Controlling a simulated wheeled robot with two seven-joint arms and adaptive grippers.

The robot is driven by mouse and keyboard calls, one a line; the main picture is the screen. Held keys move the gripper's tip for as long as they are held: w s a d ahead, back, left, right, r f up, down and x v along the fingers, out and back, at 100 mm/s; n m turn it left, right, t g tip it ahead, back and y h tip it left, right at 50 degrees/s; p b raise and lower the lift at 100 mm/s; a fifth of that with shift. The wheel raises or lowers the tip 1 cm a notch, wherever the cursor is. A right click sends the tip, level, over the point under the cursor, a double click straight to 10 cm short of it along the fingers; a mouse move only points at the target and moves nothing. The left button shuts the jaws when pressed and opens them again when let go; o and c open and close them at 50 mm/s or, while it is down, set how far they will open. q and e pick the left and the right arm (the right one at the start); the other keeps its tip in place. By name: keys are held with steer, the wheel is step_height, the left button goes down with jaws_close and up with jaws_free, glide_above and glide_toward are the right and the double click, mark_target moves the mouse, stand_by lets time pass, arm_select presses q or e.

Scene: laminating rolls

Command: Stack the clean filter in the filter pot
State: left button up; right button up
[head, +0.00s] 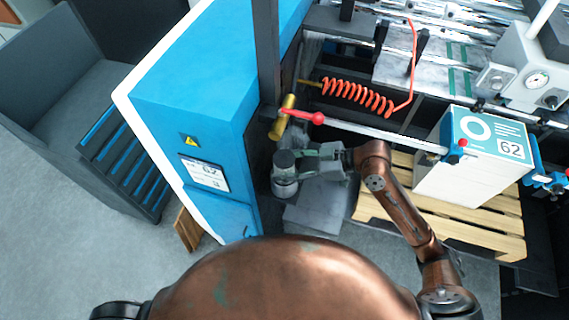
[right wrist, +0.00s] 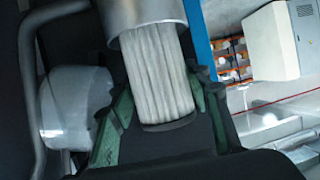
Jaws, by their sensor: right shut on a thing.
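My right gripper (head: 308,160) is at the centre of the head view, close beside a small grey cylindrical pot (head: 285,187). In the right wrist view, a white pleated filter (right wrist: 160,75) stands between the green-edged fingers of this gripper (right wrist: 160,110), which is shut on it. One end of the filter meets a metal cylinder (right wrist: 145,15), which seems to be the pot and hides that end. I cannot tell how deep the filter sits in it. My left gripper is not in view.
A blue cabinet (head: 190,90) stands left of the gripper. A red coiled hose (head: 358,96) and a red-tipped bar (head: 380,132) lie above it. A white box marked 62 (head: 470,175) stands on a wooden pallet (head: 450,225) at right. Grey floor (head: 80,240) is free at left.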

mark_target(285, 159)
steer(key=o, duration=1.4)
steer(key=shift+c, duration=0.2)
steer(key=shift+r, duration=0.15)
step_height(285, 159, up, 7)
steer(key=p, duration=0.5)
steer(key=shift+p, duration=0.3)
steer(key=shift+s+f, duration=0.1)
steer(key=shift+f, duration=0.1)
